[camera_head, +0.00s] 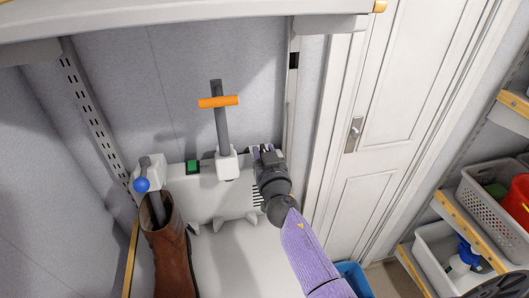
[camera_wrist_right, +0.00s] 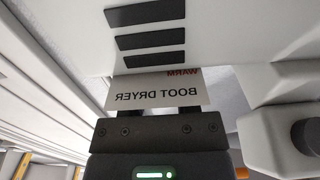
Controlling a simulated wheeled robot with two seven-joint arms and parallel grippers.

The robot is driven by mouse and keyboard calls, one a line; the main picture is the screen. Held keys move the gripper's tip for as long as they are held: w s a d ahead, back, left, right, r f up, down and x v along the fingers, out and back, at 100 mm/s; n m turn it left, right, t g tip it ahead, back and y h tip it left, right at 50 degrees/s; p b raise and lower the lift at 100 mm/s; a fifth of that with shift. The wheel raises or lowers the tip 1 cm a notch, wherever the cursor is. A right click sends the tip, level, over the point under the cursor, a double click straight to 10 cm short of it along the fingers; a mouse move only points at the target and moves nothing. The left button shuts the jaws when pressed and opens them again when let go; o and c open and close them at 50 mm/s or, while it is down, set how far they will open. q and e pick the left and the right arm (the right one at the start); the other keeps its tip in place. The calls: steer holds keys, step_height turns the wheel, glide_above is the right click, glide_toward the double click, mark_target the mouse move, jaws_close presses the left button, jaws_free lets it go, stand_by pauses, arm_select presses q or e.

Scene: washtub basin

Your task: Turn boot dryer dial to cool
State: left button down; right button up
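The white boot dryer (camera_head: 222,190) stands against the back wall, with a green part (camera_head: 192,167) on top and vent slots on its front. My right gripper (camera_head: 268,154) is at the dryer's right end, its arm coming from the lower right. In the right wrist view, a white label (camera_wrist_right: 165,91) reads BOOT DRYER, mirrored, with WARM in red above it. The label covers much of the finger area, so finger spacing and contact are unclear. I cannot make out the dial; the gripper or label may hide it. My left gripper is not in view.
A brown boot (camera_head: 172,252) sits on the left post, beside a blue ball knob (camera_head: 141,185). An orange-handled post (camera_head: 218,102) rises mid-dryer. A door (camera_head: 395,120) is to the right, then shelves with baskets (camera_head: 490,200). A blue bin (camera_head: 354,276) is below my right arm.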

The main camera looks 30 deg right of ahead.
jaws_close()
steer(key=shift+n+y, duration=0.3)
steer(key=shift+y, duration=0.2)
steer(key=n+y, duration=0.1)
steer(key=n+y+p, duration=0.1)
steer(key=shift+d+r+t+y, duration=0.1)
steer(key=shift+d+t+y, duration=0.1)
steer(key=shift+t+y, duration=0.15)
steer(key=n+y+p, duration=0.1)
steer(key=y, duration=0.2)
steer(key=shift+d+n, duration=0.1)
steer(key=shift+n, duration=0.2)
steer(key=shift+n+y, duration=0.8)
steer(key=shift+y, duration=0.35)
steer(key=shift+d+f+n+g+y+b, duration=0.15)
steer(key=shift+n+g+y+b, duration=0.25)
steer(key=shift+n+g+y, duration=0.4)
steer(key=shift+n+g+y+b, duration=0.45)
steer(key=shift+n+y+b, duration=0.25)
steer(key=shift+y, duration=0.7)
